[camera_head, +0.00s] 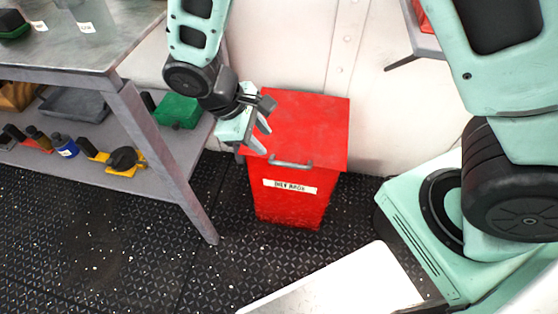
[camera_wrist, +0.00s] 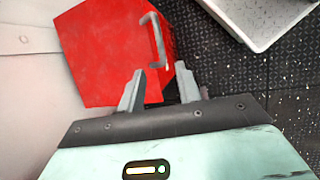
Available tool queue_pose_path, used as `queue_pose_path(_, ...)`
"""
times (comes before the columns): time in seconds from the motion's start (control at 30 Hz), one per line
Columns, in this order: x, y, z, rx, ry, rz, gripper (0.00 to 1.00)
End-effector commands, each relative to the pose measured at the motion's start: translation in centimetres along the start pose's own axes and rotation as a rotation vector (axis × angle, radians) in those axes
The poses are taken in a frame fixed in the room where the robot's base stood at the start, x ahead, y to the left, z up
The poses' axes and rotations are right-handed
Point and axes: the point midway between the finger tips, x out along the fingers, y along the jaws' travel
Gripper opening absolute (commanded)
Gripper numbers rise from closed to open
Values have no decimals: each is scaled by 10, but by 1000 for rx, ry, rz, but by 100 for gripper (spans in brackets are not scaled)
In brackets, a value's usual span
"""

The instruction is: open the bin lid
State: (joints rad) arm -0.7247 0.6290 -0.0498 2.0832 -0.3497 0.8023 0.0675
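A red bin (camera_head: 289,201) with a white label stands on the floor against the pale wall, to the right of the metal workbench. Its flat red lid (camera_head: 310,125) lies shut on top, with a grey handle (camera_head: 291,164) at the front edge. My gripper (camera_head: 262,138) is over the left part of the lid, to the left of the handle. In the wrist view my gripper (camera_wrist: 160,90) has its two fingers spread, with nothing between them. The lid (camera_wrist: 105,50) and the handle (camera_wrist: 155,40) lie beyond the fingertips there. Whether a finger touches the lid cannot be told.
The metal workbench (camera_head: 75,50) stands close on the left, its slanted leg near the bin. Its lower shelf holds a green box (camera_head: 177,111), a blue bottle (camera_head: 63,146) and other items. A wall shelf (camera_head: 424,40) is at upper right. Dark floor in front of the bin is clear.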

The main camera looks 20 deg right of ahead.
Motion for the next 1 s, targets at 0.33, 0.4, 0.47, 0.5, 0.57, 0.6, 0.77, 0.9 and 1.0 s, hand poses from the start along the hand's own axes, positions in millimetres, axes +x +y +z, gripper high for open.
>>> queue_pose_path(0.33, 75, -1, 0, 0, -3, -1, 34)
queue_pose_path(0.4, 86, -1, 0, 0, -3, -1, 34)
queue_pose_path(0.47, 94, -1, 0, 0, -3, -1, 34)
queue_pose_path(0.5, 99, -1, 0, 0, -1, 0, 34)
queue_pose_path(0.57, 104, 0, 0, 0, -2, 0, 34)
queue_pose_path(0.6, 107, 0, 0, 0, -1, 0, 34)
queue_pose_path(0.77, 111, 0, 0, 0, 1, -1, 34)
queue_pose_path(0.9, 111, 0, 0, 0, 1, -1, 34)
queue_pose_path(1.0, 111, 0, 0, 0, 1, -1, 32)
